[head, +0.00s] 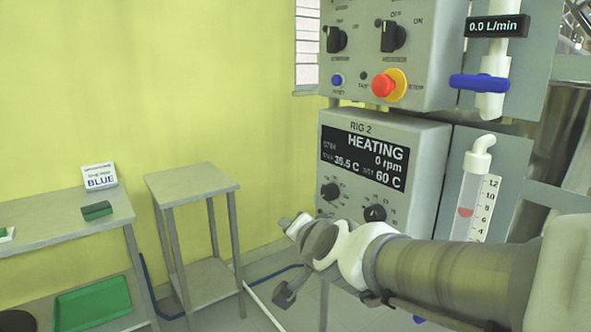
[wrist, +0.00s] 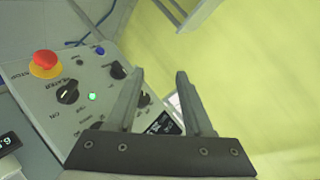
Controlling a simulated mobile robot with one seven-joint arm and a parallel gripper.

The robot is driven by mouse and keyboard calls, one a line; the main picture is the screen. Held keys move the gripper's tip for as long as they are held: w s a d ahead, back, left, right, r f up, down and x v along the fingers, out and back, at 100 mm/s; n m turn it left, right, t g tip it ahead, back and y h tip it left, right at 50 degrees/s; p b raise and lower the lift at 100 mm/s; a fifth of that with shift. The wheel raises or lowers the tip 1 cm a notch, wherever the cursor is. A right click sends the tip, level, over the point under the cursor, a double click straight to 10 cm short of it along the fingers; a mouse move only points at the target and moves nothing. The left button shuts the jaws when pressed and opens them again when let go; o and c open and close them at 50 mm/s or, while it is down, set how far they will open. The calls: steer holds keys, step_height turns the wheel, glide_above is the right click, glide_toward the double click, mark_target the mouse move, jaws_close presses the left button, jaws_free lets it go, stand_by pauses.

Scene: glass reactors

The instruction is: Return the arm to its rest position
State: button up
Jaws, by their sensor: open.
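My arm (head: 430,272) reaches in from the right edge of the head view, in front of the lower part of the rig. Its wrist end is beside the RIG 2 control box (head: 335,150). In the wrist view my gripper (wrist: 160,74) has its two fingers apart, with nothing held between them. The upper control panel (head: 440,50) also shows behind the fingers in the wrist view (wrist: 75,128), turned around. I cannot judge exactly how far the fingertips are from the panel. The fingers are not clear in the head view.
The red stop button (head: 383,85), knobs and blue valve handle (head: 479,83) are close above my arm. A flow tube (head: 468,200) stands behind it. Floor between is open.

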steer(key=s+d+f+n+g+h+p, duration=0.1)
steer(key=s+d+f+n+g+h, duration=0.2)
steer(key=s+d, duration=0.55)
steer(key=s+d+f+n+g+h, duration=0.15)
steer(key=s+d+n+g, duration=0.35)
steer(key=s, duration=0.7)
step_height(320, 180, up, 19)
steer(key=m+t+p, duration=0.1)
steer(key=p, duration=1.8)
steer(key=shift+w+d+y, duration=0.15)
steer(key=shift+d+y, duration=0.05)
steer(key=shift+y, duration=0.25)
